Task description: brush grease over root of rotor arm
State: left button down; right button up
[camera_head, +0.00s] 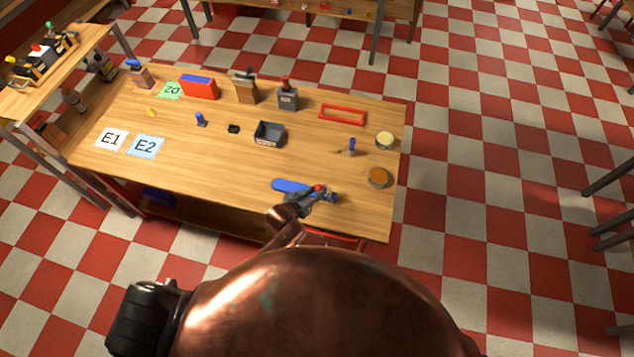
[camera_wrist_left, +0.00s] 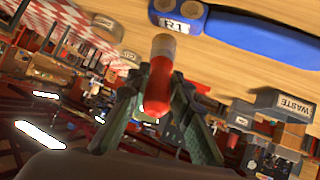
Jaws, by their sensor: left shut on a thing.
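My left gripper (camera_head: 318,190) is over the front right of the table, at the blue rotor arm (camera_head: 289,185). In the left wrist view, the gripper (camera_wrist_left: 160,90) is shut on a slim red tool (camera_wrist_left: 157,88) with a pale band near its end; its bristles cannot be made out. The rotor arm (camera_wrist_left: 275,38) lies flat beyond the tool. An open tin with amber content (camera_head: 378,178) stands at the right edge. My right gripper is out of view.
A cream-topped tin (camera_head: 384,140), a small blue upright piece (camera_head: 351,146) and a red frame (camera_head: 343,114) are on the right. A dark open bin (camera_head: 269,133) is mid-table. Cards E1 (camera_head: 111,139) and E2 (camera_head: 145,146) lie left. The front-left middle is clear.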

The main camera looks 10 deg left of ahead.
aim_at(318, 187)
pick_arm(q)
notch_tip(318, 187, up, 4)
jog(key=p, duration=0.3)
jog(key=shift+f, duration=0.25)
jog(key=shift+r, duration=1.2)
jog(key=shift+f, duration=0.1)
jog(key=shift+s+f, duration=0.15)
jog(key=shift+f, duration=0.05)
